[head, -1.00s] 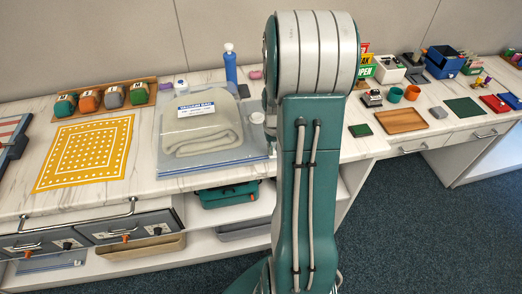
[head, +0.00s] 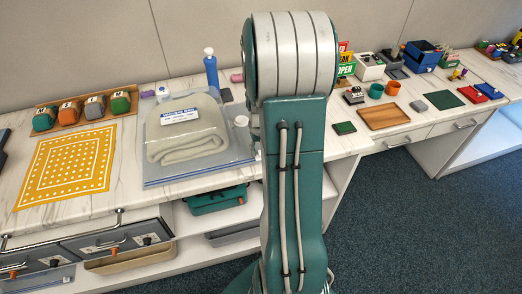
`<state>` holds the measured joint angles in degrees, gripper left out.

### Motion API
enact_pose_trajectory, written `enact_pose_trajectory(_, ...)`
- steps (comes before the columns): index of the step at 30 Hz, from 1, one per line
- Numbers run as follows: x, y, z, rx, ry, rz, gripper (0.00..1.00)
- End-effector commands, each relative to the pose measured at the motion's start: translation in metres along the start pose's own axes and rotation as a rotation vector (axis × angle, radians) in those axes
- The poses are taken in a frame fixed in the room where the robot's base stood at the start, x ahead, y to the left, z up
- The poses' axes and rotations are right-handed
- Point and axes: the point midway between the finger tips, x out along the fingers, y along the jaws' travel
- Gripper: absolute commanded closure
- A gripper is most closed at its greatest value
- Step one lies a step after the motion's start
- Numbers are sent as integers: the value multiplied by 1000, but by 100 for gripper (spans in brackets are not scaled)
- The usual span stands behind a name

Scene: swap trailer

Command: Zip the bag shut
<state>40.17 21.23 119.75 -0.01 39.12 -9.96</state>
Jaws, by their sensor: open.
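A clear vacuum bag (head: 220,162) with a white and blue label (head: 180,116) lies flat on the white counter in the head view. A folded beige blanket (head: 188,145) is inside it. A small white round piece (head: 241,120) shows on the bag's right part. The bag's right edge runs close to or behind my arm, so I cannot see all of it. I cannot make out whether its zip is open or closed. My gripper is hidden behind my own upright arm.
A blue bottle (head: 211,68) stands behind the bag. A yellow dotted cloth (head: 68,165) lies to the left, with a rack of coloured rolls (head: 83,107) behind it. A brown tray (head: 383,116) and small boxes stand right of my arm. Drawers (head: 120,237) are below.

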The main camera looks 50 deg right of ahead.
Motion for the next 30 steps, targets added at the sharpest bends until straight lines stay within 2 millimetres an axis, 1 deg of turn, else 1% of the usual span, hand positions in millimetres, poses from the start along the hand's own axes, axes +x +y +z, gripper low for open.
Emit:
enact_pose_trajectory(9, -65, 1, -2, 0, 7, 1, 49)
enact_pose_trajectory(12, -84, 1, -2, 0, 5, 1, 49)
enact_pose_trajectory(15, -98, 1, -2, 0, 4, 1, 49)
enact_pose_trajectory(18, -107, 1, -2, 0, 2, 1, 49)
enact_pose_trajectory(20, -109, 1, -1, 0, 1, 0, 49)
enact_pose_trajectory(30, -110, 1, -1, 0, 0, 0, 49)
